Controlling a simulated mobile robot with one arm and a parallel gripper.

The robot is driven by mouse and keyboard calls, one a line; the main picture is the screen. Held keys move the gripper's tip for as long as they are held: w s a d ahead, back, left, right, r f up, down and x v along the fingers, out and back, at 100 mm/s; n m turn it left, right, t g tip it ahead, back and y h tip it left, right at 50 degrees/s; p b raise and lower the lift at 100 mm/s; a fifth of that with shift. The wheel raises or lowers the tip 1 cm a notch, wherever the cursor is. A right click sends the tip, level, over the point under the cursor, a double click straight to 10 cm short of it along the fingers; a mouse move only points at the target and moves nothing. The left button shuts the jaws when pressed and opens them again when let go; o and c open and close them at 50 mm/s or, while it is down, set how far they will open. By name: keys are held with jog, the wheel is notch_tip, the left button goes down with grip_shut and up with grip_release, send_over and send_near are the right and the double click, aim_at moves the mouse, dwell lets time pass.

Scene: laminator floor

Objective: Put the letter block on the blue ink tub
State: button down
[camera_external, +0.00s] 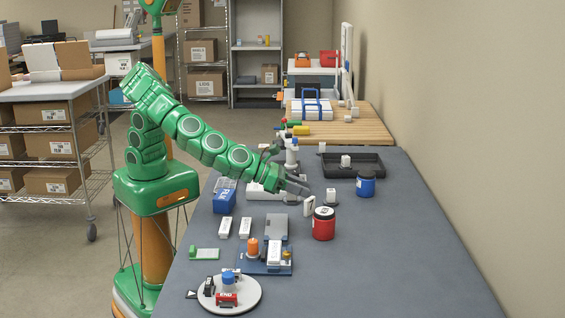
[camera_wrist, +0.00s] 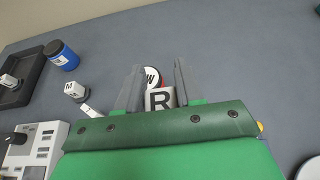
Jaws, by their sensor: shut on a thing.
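My gripper (camera_external: 297,186) reaches over the middle of the bench. In the wrist view its grey fingers (camera_wrist: 158,88) are shut on a white letter block (camera_wrist: 160,99) with a black R. In the external view I cannot make this block out clearly. The blue ink tub (camera_external: 366,184), with a dark lid, stands upright beyond the gripper to the right. It also shows at the upper left of the wrist view (camera_wrist: 62,56). The gripper is apart from it.
A red tub (camera_external: 323,224) stands close by, partly behind the held block in the wrist view. A small white block (camera_external: 331,195) with an M and a tilted white piece (camera_external: 309,206) are near. A black tray (camera_external: 372,163) lies behind the blue tub. The bench's right side is clear.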

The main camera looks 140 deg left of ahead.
jog(key=s+a+r+n+g+y, duration=0.1)
jog(key=s+a+r+n+g, duration=0.35)
jog(key=a, duration=0.75)
jog(key=s+a+r+n+g+y, duration=0.1)
jog(key=s+a+n+g+y, duration=0.1)
jog(key=s+a, duration=0.75)
jog(key=s+a+r+n+g+y, duration=0.1)
jog(key=s+a+r+n+g, duration=0.15)
jog(key=a, duration=1.25)
send_over(371, 171)
jog(key=shift+g, duration=0.3)
jog(key=shift+s+d+f, duration=0.1)
jog(key=shift+s+f, duration=0.05)
jog(key=shift+f, duration=2.25)
jog(key=shift+s+f, duration=0.15)
jog(key=shift+f, duration=2.25)
jog(key=shift+w+f, duration=0.15)
jog(key=shift+f, duration=1.55)
jog(key=shift+f, duration=0.1)
